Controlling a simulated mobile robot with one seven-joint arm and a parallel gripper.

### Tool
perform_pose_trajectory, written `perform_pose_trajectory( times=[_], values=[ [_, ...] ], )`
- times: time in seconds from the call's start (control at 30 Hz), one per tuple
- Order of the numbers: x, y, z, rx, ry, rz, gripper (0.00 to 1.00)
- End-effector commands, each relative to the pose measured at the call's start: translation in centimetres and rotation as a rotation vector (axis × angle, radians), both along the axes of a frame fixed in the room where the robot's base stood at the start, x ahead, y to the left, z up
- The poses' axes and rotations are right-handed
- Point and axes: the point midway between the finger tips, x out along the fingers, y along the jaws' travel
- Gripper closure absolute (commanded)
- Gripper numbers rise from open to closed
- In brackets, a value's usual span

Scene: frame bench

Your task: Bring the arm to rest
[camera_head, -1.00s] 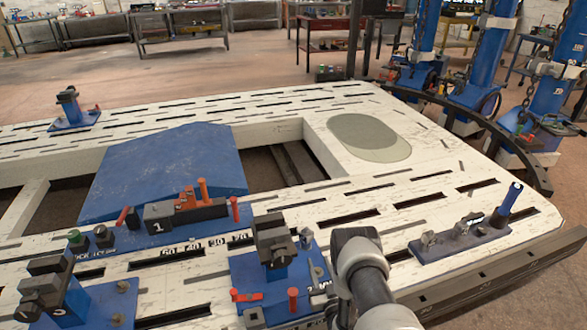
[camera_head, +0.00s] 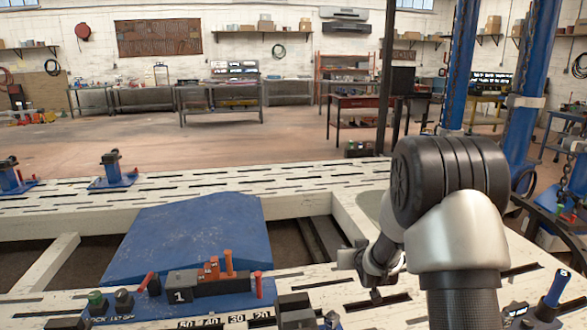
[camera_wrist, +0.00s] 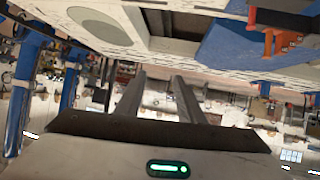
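My arm rises at the right of the head view, with its black and silver links large in front of the bench. My gripper (camera_head: 352,262) hangs at the left end of the arm over the white slotted frame bench (camera_head: 330,292). In the wrist view my gripper (camera_wrist: 158,80) shows two grey fingers standing apart, with nothing between them. The wrist view is upside down, with the bench and its blue ramp plate (camera_wrist: 255,45) along the top. The fingers appear clear of the bench.
A clamp station marked 1 (camera_head: 182,287) with orange and red pins stands on the near rail. The blue ramp plate (camera_head: 185,235) lies at mid bench. A blue-handled clamp (camera_head: 553,290) is at the right. Blue posts (camera_head: 530,70) stand behind the arm.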

Motion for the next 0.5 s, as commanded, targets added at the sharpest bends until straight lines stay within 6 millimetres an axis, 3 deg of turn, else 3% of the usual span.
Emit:
perform_pose_trajectory(
  times=[0.03, 0.2, 0.37, 0.5],
  values=[
    [-0.9, 0.1, 2.6, 0.000, 0.017, -0.005, 0.65],
    [-5.5, 0.4, 8.2, 0.004, 0.113, -0.023, 0.65],
    [-11.1, 0.9, 12.5, 0.011, 0.202, -0.036, 0.65],
    [-16.9, 1.4, 15.3, 0.020, 0.282, -0.043, 0.65]
  ],
)
